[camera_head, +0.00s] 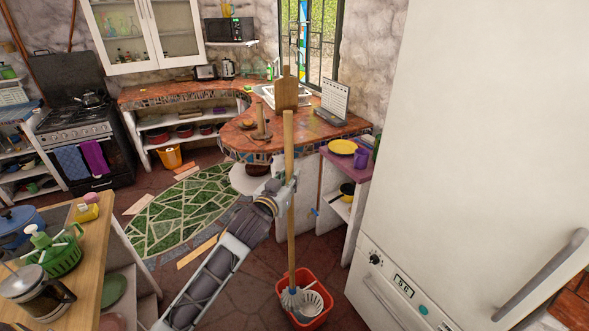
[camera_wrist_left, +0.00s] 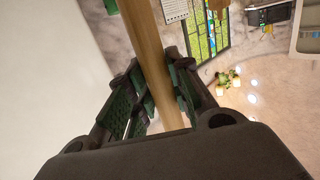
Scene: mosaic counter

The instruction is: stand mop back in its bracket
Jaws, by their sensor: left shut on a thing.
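The mop (camera_head: 289,150) has a long pale wooden handle and stands nearly upright right of centre in the head view. Its grey-white head is low, at a red bucket (camera_head: 309,322) with a white wringer on the floor; I cannot tell whether the head touches the bucket's bottom. My left gripper (camera_head: 286,189) is shut on the handle around its middle. In the left wrist view the handle (camera_wrist_left: 147,40) runs between the dark green-padded fingers (camera_wrist_left: 163,92). I cannot make out a bracket in either view. My right gripper is not in view.
A large white fridge (camera_head: 470,130) fills the right side. A purple-topped shelf (camera_head: 349,162) with a yellow plate stands behind the mop. The rounded mosaic counter (camera_head: 330,128) is further back. A wooden table (camera_head: 88,240) is at the left. Floor around the green mosaic (camera_head: 185,212) is mostly clear.

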